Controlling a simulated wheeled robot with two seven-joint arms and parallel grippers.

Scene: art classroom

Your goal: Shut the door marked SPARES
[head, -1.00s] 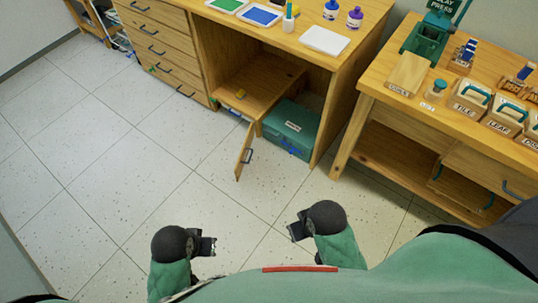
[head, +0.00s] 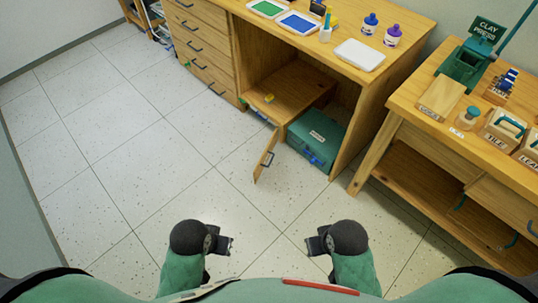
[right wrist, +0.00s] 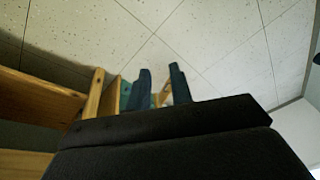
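My right gripper (head: 313,246) is likewise short of the door and touches nothing. In the right wrist view its two fingers (right wrist: 158,80) are apart with nothing gripped.
A small yellow item (head: 269,98) lies on the low wooden shelf inside the cabinet. Paint trays and bottles stand on the desktop (head: 320,60). Drawers (head: 205,55) are at left. A second wooden bench (head: 405,108) stands at right. The tiled floor (head: 140,160) in front is clear.

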